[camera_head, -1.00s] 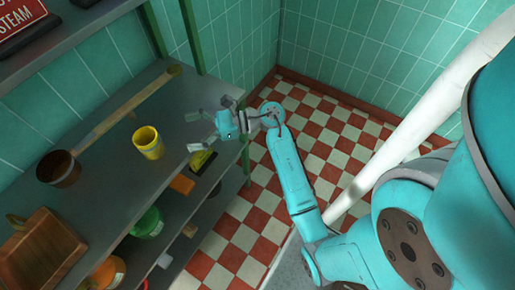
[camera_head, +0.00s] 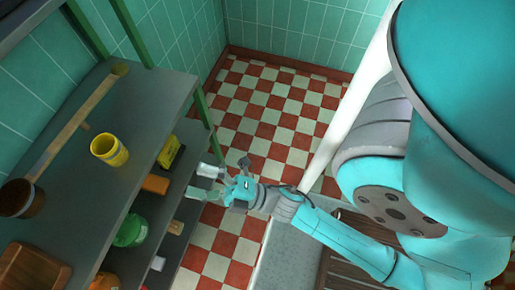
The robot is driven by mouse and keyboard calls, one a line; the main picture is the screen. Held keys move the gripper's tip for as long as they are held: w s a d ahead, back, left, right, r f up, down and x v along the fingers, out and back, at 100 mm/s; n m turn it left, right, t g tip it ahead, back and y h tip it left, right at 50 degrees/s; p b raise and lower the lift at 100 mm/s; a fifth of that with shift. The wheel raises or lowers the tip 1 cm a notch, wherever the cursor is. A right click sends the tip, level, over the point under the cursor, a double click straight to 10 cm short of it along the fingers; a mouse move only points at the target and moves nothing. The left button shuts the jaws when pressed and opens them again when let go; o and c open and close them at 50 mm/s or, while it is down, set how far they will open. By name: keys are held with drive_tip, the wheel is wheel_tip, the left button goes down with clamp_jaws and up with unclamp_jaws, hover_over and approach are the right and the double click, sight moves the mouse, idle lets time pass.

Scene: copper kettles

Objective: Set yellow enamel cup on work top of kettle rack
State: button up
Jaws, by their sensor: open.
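The yellow enamel cup (camera_head: 109,150) stands upright on the grey work top (camera_head: 135,110) of the kettle rack, near its front edge. Nothing touches it. My gripper (camera_head: 203,182) is open and empty, with its fingers spread towards the rack. It is to the right of the cup and clear of it, in front of the rack's edge. How high it is compared with the work top is hard to tell.
A brown dipper (camera_head: 18,198) with a long handle and a wooden tray (camera_head: 35,268) lie on the work top. The lower shelf holds a green pot (camera_head: 130,230), an orange block (camera_head: 155,184) and a yellow-black item (camera_head: 170,152). A green post (camera_head: 202,105) stands at the rack's corner.

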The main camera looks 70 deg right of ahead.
drive_tip(key=s+f+m+g+h, duration=0.2)
drive_tip(key=s+f+m+g, duration=0.1)
drive_tip(key=s+m, duration=0.5)
drive_tip(key=s+d+f+m+g+h, duration=0.1)
drive_tip(key=s+f+m+g+h, duration=0.1)
drive_tip(key=s+m+g, duration=0.3)
drive_tip(key=s+f+m, duration=0.1)
drive_tip(key=s+m, duration=0.1)
drive_tip(key=m, duration=0.2)
drive_tip(key=shift+s+d+f, duration=0.25)
drive_tip(key=shift+s+f, duration=0.1)
drive_tip(key=shift+f, duration=0.05)
